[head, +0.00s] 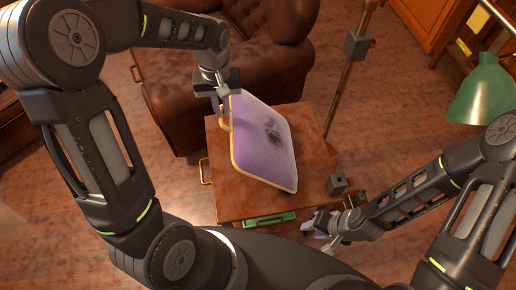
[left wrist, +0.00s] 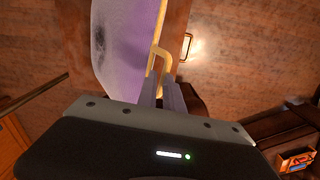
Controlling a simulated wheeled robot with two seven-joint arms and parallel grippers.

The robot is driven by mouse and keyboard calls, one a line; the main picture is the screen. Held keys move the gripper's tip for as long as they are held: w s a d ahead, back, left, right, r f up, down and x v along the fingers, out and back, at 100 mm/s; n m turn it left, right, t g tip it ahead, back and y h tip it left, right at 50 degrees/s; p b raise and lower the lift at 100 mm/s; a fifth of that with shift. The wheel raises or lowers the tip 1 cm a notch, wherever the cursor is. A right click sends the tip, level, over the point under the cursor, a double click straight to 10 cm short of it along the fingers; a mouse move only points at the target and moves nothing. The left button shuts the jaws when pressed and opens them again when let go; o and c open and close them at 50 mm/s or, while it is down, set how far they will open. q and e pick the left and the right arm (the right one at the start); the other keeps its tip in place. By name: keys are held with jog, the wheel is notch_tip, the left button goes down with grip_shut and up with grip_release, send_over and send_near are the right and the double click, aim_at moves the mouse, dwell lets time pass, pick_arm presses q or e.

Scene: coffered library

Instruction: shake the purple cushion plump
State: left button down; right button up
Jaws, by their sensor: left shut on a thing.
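The purple cushion (head: 255,155) has yellow edging, a yellow loop at its left edge and a dark grey patch on its face. My left gripper (head: 221,106) is shut on the loop at the cushion's upper left. The cushion hangs tilted over the brown table (head: 235,208); I cannot tell whether its lower edge touches the top. In the left wrist view, the fingers (left wrist: 160,92) meet at the yellow loop, with the cushion (left wrist: 125,40) beyond. My right gripper (head: 312,226) is low by the table's front right corner; its fingers are too small to read.
A brown leather armchair (head: 180,95) stands behind the table. A brass pole (head: 343,75) with a grey block rises at the table's right. A small grey cube (head: 337,184) is at the table's right edge. A green lamp (head: 484,92) is at the far right. Wooden floor is open between.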

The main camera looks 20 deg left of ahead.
pick_arm(q)
jog(key=w+d+r+p, duration=0.3)
jog(key=d+r+p, duration=0.1)
jog(key=d+r, duration=0.2)
jog(key=shift+d, duration=0.4)
jog(key=shift+r, duration=0.1)
jog(key=w+d+r+p, duration=0.2)
jog(key=w+d+r, duration=0.1)
jog(key=d, duration=0.4)
jog(key=shift+d+r+p, duration=0.15)
jog(key=shift+p, duration=0.2)
jog(key=shift+w, duration=0.1)
jog(key=w+d+r+p, duration=0.1)
jog(key=w+d+p, duration=0.1)
jog(key=d, duration=0.6)
jog(key=shift+w, duration=0.7)
